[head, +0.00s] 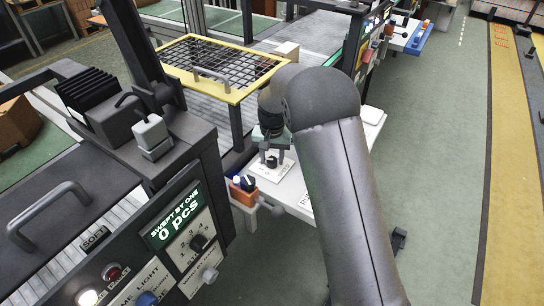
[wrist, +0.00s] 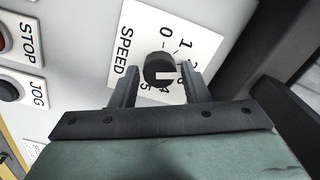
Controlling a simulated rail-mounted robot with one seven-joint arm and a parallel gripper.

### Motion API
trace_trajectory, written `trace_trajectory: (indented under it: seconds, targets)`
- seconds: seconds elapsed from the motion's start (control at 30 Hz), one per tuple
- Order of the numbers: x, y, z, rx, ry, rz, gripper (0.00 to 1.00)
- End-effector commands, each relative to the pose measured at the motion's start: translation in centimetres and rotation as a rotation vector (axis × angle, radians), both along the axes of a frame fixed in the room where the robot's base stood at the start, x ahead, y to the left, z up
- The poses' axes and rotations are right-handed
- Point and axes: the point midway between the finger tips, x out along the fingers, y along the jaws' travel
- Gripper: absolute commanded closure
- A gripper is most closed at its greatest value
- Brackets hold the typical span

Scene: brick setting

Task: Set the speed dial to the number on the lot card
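The speed dial (wrist: 158,68) is a round black knob on a white plate (wrist: 130,38) lettered SPEED, with numbers around it. 0, 1, 4 and 5 can be read; the others are partly covered by my right finger. A white mark shows on the knob's lower right side, but the number it points at is unclear. My gripper (wrist: 158,66) is open, with one finger on each side of the knob and a small gap visible at the left. In the head view my gripper (head: 272,148) is over the white plate (head: 265,174). I cannot make out a lot card.
STOP (wrist: 5,40) and JOG (wrist: 10,90) buttons lie left of the dial. An orange box (head: 243,193) stands near the dial plate. A dark control panel (head: 190,195) reading "0 pcs" stands front left. A yellow-framed mesh guard (head: 240,95) is behind. The green floor at right is clear.

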Motion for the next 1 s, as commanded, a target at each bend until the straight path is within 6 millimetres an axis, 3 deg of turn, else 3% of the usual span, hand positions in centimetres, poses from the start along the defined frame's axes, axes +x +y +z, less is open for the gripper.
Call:
trace_trajectory:
  seconds: [0.33, 0.47, 1.0]
  targets:
    - [0.0, 0.0, 0.1, 0.000, 0.000, 0.001, 0.47]
    - [0.0, 0.0, 1.2, 0.001, -0.002, 0.001, 0.47]
    - [0.1, 0.0, 13.5, 0.001, -0.004, 0.000, 0.47]
